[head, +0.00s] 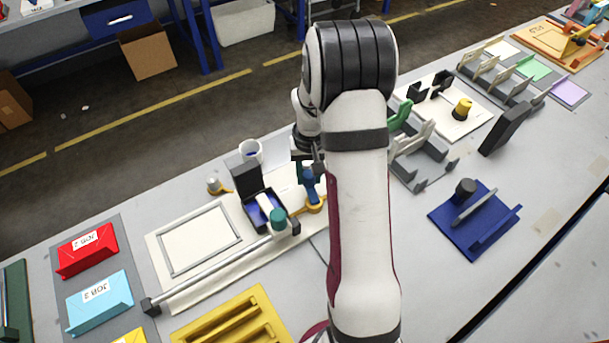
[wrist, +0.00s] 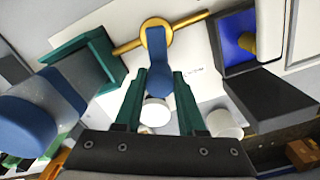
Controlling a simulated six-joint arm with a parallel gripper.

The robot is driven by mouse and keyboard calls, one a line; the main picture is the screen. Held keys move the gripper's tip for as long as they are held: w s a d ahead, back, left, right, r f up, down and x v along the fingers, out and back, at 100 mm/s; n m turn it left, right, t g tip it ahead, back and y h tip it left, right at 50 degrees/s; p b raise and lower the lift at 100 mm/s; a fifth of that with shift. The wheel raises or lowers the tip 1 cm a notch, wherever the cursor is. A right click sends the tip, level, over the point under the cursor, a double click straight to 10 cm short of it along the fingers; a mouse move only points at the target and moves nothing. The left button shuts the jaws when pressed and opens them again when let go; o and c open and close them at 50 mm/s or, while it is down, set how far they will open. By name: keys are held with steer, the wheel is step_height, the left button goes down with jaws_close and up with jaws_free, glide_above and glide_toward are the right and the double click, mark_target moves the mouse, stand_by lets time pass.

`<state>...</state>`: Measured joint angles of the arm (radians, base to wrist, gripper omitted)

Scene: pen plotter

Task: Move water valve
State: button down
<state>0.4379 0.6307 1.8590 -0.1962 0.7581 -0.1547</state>
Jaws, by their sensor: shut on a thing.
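The water valve shows as a blue lever (head: 311,187) on a brass fitting (head: 315,205) in the head view, just left of my forearm. In the wrist view the blue lever (wrist: 157,66) runs from the brass fitting down between my fingers. A thin brass pipe (wrist: 190,20) extends to either side of it. My gripper (wrist: 160,78) has teal fingers, one on each side of the lever, and is shut on it. In the head view my arm hides part of the gripper (head: 309,168) and what lies behind.
A dark open box with a blue inside (head: 256,212) stands left of the valve, near a white cup (head: 250,150). A framed sheet (head: 200,240) lies farther left. A blue stand (head: 475,222) is on the right. Bare table lies around that stand.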

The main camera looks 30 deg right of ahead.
steer(key=m, duration=0.2)
steer(key=d+m, duration=0.1)
steer(key=s+d+m, duration=0.1)
steer(key=m, duration=0.1)
steer(key=shift+m, duration=0.3)
steer(key=shift+s, duration=0.1)
stand_by(0.4)
steer(key=c, duration=0.5)
jaws_free()
steer(key=shift+r, duration=0.1)
step_height(320, 180, up, 16)
steer(key=shift+f, duration=0.2)
